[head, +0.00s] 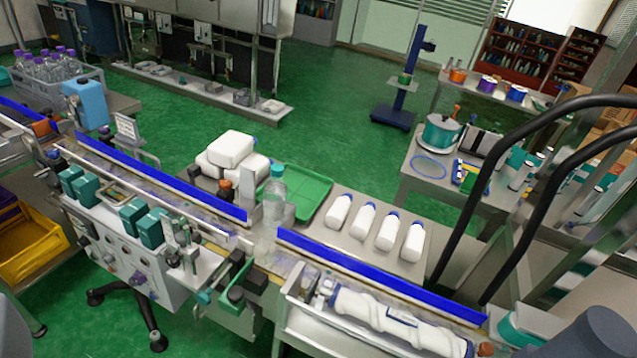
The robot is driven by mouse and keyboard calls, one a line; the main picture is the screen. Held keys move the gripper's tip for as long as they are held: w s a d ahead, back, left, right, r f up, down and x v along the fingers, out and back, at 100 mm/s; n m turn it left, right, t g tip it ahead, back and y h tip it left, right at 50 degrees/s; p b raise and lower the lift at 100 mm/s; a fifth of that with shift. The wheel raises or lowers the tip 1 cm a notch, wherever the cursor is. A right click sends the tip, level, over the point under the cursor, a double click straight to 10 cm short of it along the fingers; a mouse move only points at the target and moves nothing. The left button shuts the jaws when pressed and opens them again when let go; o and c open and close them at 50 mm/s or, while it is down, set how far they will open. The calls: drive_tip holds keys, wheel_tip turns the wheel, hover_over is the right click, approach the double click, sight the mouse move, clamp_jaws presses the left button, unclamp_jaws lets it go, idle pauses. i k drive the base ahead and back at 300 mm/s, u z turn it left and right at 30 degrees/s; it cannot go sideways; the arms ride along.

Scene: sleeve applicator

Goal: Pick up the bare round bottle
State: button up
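Several plain white bottles with blue caps lie in a row on the grey table behind the conveyor; one is the left-hand white bottle (339,210), another the right-hand white bottle (412,241). A clear bottle (274,200) with a teal cap stands upright at the gap between the blue rails, near the middle. A large white wrapped bottle (395,322) lies in the machine at the front. I cannot tell for certain which is the bare round bottle. My gripper's fingers do not show.
The conveyor's blue rail (380,275) runs between the front machine and the row of bottles. A green tray (302,187) and stacked white jugs (232,152) are left of the row. Black curved handrails (470,195) rise at the right. Green floor is open behind.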

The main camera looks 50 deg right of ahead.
sight(276, 190)
drive_tip(key=z, duration=0.45)
drive_tip(key=i, duration=1)
drive_tip(key=z, duration=0.5)
